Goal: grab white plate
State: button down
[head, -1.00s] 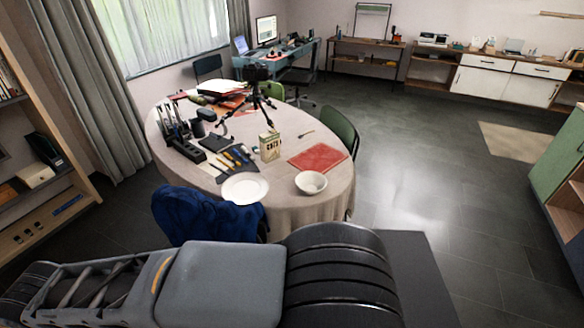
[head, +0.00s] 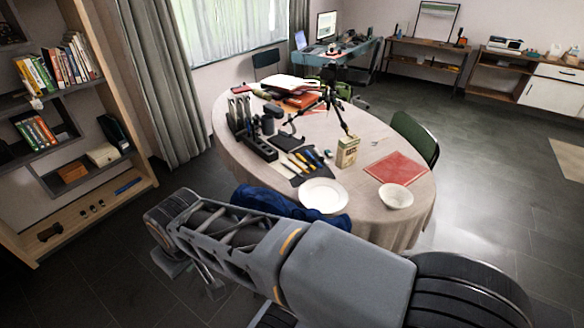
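The white plate (head: 323,195) lies flat near the front edge of the oval table (head: 350,228), which has a pale cloth. A white bowl (head: 396,197) stands to its right. A blue cloth-like cover (head: 262,201), apparently over a chair, is just left of the plate at the table's near side. My grey arm crosses the foreground in front of the table, apart from the plate. I cannot make out my gripper's fingers.
A dark mat with tools (head: 308,160), a box (head: 347,152), a red mat (head: 396,167) and a black tripod (head: 332,103) are on the table. A green chair (head: 415,139) stands at right. A bookshelf (head: 75,120) is at left. Open floor lies to the right.

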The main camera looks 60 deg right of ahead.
aim_at(327, 195)
jog(key=i, duration=2.65)
jog(key=z, duration=2.5)
jog(key=i, duration=0.9)
jog(key=z, duration=0.5)
